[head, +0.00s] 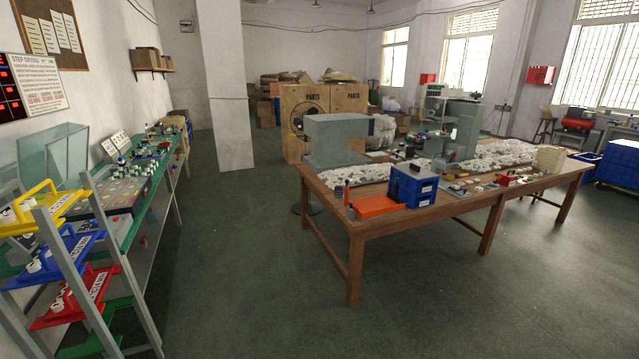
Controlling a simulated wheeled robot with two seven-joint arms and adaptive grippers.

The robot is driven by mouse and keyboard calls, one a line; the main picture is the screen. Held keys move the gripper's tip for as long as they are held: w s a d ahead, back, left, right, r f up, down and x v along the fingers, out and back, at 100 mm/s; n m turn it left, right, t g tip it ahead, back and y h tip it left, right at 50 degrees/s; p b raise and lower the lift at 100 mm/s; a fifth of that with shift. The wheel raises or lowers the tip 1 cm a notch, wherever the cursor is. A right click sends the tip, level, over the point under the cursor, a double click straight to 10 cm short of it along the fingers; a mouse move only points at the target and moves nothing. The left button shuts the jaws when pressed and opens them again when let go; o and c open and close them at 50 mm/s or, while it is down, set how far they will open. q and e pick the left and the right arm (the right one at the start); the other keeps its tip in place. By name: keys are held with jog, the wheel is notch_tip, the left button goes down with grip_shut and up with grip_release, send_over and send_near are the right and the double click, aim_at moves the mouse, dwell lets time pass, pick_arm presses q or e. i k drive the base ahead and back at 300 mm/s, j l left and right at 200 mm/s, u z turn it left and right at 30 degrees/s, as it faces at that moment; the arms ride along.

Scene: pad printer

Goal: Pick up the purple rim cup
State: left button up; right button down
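I cannot make out a purple rim on any item; things are too small and far away to tell. Small white cup-like pieces (33,265) sit on the sloped trays of the rack at the left. More small pale items (497,178) lie on the wooden table (372,222) at the right, too small to identify. Neither of my grippers is in view.
The rack has yellow (42,188), blue (58,236) and red (80,288) trays. A cluttered bench (130,190) runs along the left wall. A blue bin (414,184) and an orange tray (378,206) are on the table's near edge. The green floor (240,260) between is clear.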

aim_at(339, 193)
jog(key=i, duration=3.7)
jog(key=z, duration=0.5)
